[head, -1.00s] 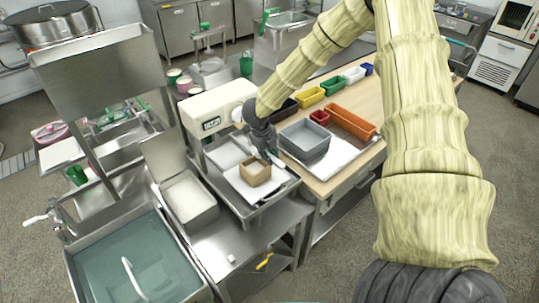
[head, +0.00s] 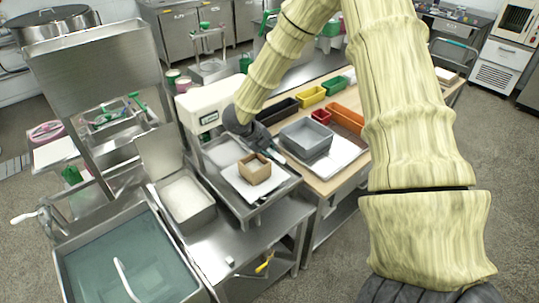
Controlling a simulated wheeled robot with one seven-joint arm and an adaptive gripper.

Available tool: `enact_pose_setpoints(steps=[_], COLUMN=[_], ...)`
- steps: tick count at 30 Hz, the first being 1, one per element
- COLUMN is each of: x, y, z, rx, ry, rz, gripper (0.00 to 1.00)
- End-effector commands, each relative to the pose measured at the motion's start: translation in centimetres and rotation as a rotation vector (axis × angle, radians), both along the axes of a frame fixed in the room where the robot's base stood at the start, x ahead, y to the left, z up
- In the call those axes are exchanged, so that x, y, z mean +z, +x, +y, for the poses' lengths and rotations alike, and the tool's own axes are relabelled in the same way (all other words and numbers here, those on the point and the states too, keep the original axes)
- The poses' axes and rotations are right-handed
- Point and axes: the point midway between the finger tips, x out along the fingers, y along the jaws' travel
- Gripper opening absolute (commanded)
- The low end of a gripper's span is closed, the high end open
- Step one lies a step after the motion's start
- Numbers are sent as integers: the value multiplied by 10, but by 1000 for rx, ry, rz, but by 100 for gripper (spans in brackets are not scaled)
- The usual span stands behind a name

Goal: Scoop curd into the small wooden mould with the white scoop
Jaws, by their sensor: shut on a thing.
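The small wooden mould (head: 255,169) sits upright on a white sheet (head: 238,187) on the metal tray beside the white machine. My gripper (head: 273,155) is just behind and right of the mould, close above the tray's far side. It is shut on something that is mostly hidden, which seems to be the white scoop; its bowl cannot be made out. White curd (head: 184,197) fills a metal bin (head: 208,219) left of the tray. Whether there is curd inside the mould is too small to tell.
A grey tub (head: 305,139) stands on a tray right of my gripper, with red, orange, yellow and green bins around it on the wooden table. The white machine (head: 205,105) stands close behind the tray. A water-filled sink (head: 130,262) is at the front left.

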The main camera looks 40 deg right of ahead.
Motion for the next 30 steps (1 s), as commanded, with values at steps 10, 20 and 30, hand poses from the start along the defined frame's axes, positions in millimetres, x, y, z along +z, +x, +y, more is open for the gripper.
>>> enact_pose_setpoints(steps=[10,20,30], x=[1,4,7], y=[0,0,0], z=[2,5,8], rx=[3,3,3], ry=[-135,-285,-436], rz=[-11,-23,-35], gripper=[0,0,0])
